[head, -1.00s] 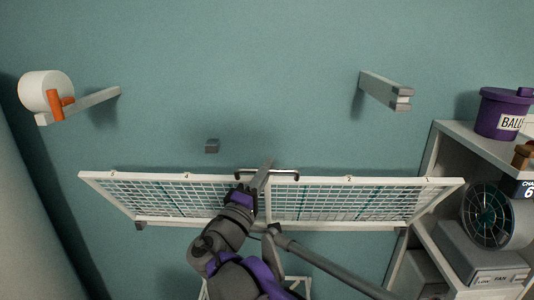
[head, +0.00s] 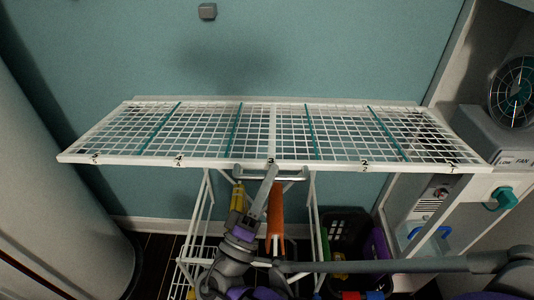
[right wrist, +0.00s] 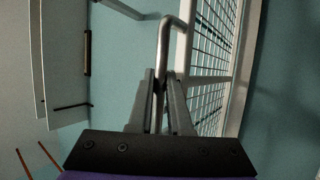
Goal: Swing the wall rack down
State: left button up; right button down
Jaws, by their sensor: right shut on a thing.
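The white wire wall rack (head: 120,160) stands out from the teal wall as a nearly level grid, its back edge along the wall and its numbered front rim toward me. A grey metal handle (head: 294,178) sits at the middle of the front rim. My right gripper (head: 266,184) is shut on this handle from below and in front. In the right wrist view the two fingers (right wrist: 160,90) close around the handle bar (right wrist: 166,35), beside the rack's grid (right wrist: 212,60). My left gripper is not in view.
A grey block (head: 207,11) is on the wall above. Shelving with a fan (head: 512,92) and a teal-handled drawer (head: 501,198) stands close at right. A white wire stand (head: 194,220) and a dark basket (head: 347,228) are below the rack. A pale appliance (head: 50,180) is at left.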

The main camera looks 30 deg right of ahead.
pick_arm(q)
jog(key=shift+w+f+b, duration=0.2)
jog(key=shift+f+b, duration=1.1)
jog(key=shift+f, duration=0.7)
pick_arm(e)
notch_tip(320, 180, down, 6)
jog(key=shift+s, duration=0.2)
jog(key=shift+a, duration=0.1)
jog(key=c, duration=0.8)
grip_release()
jog(key=shift+w, duration=0.1)
jog(key=shift+c, duration=0.2)
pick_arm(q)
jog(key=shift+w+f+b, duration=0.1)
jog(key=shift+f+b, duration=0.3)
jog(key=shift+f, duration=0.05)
pick_arm(e)
jog(key=v, duration=1.1)
